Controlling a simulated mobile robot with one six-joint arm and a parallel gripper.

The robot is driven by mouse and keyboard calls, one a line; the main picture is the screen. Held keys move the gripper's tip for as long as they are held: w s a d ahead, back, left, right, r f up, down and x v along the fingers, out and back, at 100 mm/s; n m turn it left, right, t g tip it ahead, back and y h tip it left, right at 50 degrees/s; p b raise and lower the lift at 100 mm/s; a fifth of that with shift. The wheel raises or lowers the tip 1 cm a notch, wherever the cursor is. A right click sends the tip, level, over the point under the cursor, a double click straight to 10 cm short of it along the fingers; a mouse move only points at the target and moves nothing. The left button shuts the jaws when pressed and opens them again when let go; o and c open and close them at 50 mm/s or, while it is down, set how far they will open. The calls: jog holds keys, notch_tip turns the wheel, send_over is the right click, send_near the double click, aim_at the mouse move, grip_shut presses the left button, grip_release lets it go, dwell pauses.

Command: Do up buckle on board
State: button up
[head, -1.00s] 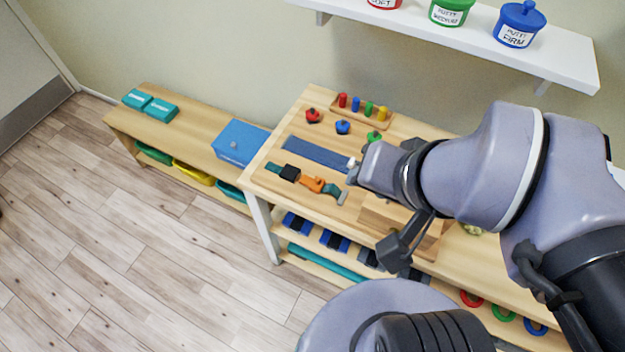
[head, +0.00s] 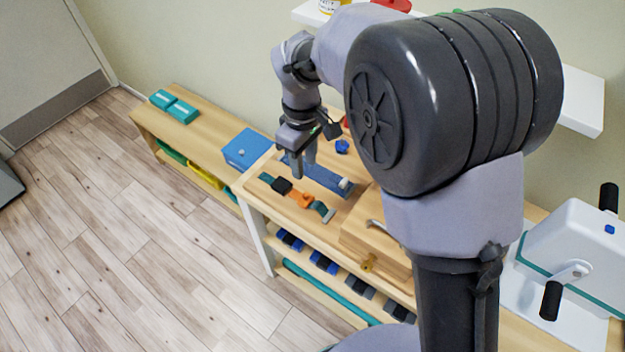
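The buckle lies on the pale wooden table top in the head view. Its black half (head: 282,186) is on a short teal strap at the left, and its orange half (head: 302,199) is just right of it on another teal strap (head: 320,208) with a grey end. The halves lie close in line; I cannot tell whether they are joined. My gripper (head: 303,168) points down just behind and above the black half, beside the blue strip (head: 330,180). Its two fingers look apart with nothing between them. I cannot make out a separate board under the straps.
A blue box (head: 246,149) stands on the low bench at left. A wooden block with a metal handle (head: 376,225) stands right of the straps. A blue knob (head: 342,146) is behind the strip. A white crank box (head: 580,245) is at right. A shelf (head: 585,100) overhangs the back.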

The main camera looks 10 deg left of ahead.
aim_at(306, 194)
notch_tip(306, 194, down, 12)
jog(key=b, duration=0.4)
grip_shut()
dwell(1.1)
